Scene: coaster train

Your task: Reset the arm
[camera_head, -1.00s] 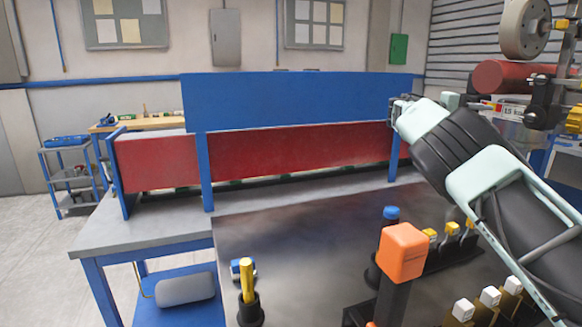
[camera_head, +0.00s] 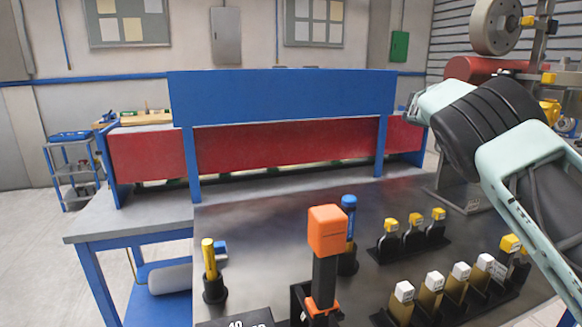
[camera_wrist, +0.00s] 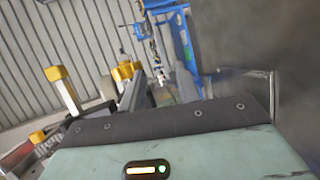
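My arm reaches in from the right in the head view, raised above the workbench (camera_head: 270,213). Its far end lies in front of the right part of the red and blue back panel. My gripper's fingers are hidden there behind the arm. In the wrist view my gripper (camera_wrist: 160,88) shows two dark fingers beyond the pale green housing. They stand apart with background visible between them, and nothing is held.
An orange-topped black post (camera_head: 327,231), a yellow tool in a black holder (camera_head: 209,265) and a blue-capped bottle (camera_head: 348,222) stand on the bench. Several yellow- and white-capped bottles stand in racks at right. A blue panel (camera_head: 280,98) rises behind. The bench middle is clear.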

